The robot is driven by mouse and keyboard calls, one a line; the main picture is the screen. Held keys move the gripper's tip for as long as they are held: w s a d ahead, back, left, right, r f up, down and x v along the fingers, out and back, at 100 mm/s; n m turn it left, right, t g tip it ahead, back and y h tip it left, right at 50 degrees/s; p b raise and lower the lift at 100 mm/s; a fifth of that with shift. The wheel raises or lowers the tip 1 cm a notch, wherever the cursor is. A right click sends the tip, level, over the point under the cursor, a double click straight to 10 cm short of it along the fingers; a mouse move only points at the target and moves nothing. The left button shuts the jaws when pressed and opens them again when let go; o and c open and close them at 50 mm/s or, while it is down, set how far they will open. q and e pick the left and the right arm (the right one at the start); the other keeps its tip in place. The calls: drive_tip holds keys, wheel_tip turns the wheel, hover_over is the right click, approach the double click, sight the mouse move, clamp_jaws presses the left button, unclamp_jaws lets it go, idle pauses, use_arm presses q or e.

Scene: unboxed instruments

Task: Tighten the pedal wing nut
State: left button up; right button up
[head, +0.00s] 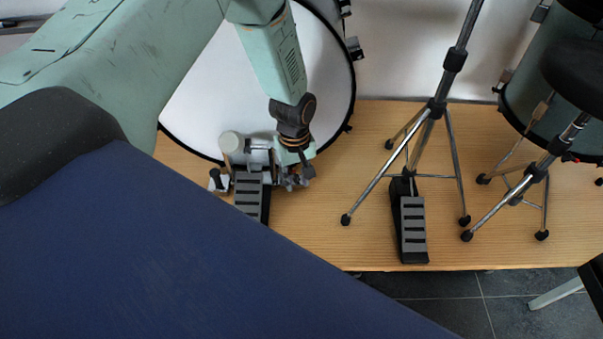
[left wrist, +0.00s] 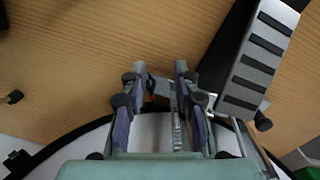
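The bass drum pedal (head: 248,196) stands on the wooden floor against the white drum head, its dark ribbed footboard partly hidden by a blue surface. Its pale round beater (head: 231,143) is upright on the left. My left gripper (head: 293,180) points down at the right side of the pedal's frame, by the drum hoop. In the left wrist view my fingers (left wrist: 160,76) stand apart, with a small grey metal part (left wrist: 161,88) between them. I cannot tell whether this is the wing nut or whether a finger touches it. The footboard (left wrist: 258,62) is at upper right. My right gripper is out of view.
The bass drum (head: 215,105) stands right behind the pedal. A tripod stand with a second pedal (head: 412,230) is to the right, and a stool (head: 575,75) is further right. Bare wooden floor (head: 350,240) lies between the pedals.

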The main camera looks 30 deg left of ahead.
sight(300, 179)
use_arm(q)
drive_tip(key=shift+n, duration=0.8)
drive_tip(key=w+r, duration=0.1)
drive_tip(key=w+a+r, duration=0.1)
drive_tip(key=w, duration=0.1)
drive_tip(key=w+r, duration=0.1)
drive_tip(key=shift+w+a, duration=0.15)
drive_tip(key=shift+a, duration=0.2)
drive_tip(key=shift+f, duration=0.25)
wheel_tip(300, 179, down, 7)
drive_tip(key=shift+r+b, duration=0.15)
drive_tip(key=shift+b, duration=0.55)
drive_tip(key=shift+a, duration=0.1)
clamp_jaws()
